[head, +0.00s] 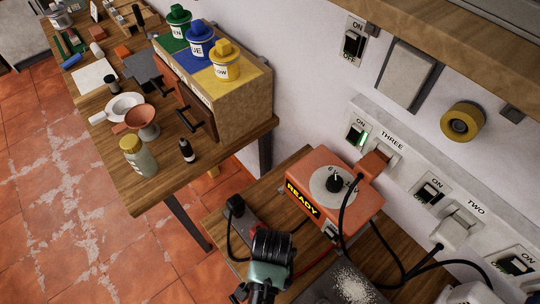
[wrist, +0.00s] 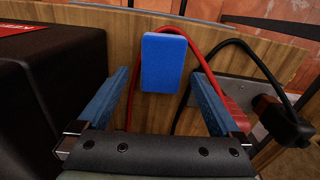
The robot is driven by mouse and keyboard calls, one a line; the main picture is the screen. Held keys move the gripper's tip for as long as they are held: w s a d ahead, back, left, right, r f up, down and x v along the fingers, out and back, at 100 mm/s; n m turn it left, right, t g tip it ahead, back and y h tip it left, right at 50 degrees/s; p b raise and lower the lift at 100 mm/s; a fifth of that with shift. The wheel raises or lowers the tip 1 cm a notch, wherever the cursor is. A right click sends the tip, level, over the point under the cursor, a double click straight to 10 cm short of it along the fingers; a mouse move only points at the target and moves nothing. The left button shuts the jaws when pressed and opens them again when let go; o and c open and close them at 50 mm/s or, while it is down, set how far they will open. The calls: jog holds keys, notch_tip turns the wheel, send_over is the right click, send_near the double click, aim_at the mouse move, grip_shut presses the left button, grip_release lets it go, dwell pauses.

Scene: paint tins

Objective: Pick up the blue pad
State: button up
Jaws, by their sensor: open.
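The blue pad (wrist: 163,62) is a small upright-looking rectangle in the wrist view, in front of the wooden surface. My gripper (wrist: 160,76) is open, with one blue finger to the left of the pad and one to the right. Both fingers look apart from the pad, and nothing is between them up close. How far the pad lies beyond the fingertips is hard to tell. In the head view my wrist (head: 268,262) is over the near wooden bench, and I cannot make out the pad there.
A black box (wrist: 45,95) stands close on the left in the wrist view. A red cable (wrist: 215,50) loops around the pad, and a black plug (wrist: 285,122) is at right. In the head view an orange READY box (head: 335,195) stands beside my wrist, near wall switches.

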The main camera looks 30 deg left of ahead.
jog(key=shift+a+f, duration=0.2)
jog(key=shift+f, duration=1.9)
jog(key=c, duration=1.3)
jog(key=shift+o, duration=0.2)
notch_tip(320, 180, up, 10)
jog(key=shift+r, duration=0.1)
jog(key=o, duration=0.6)
jog(key=c, duration=0.5)
jog(key=shift+s, duration=0.1)
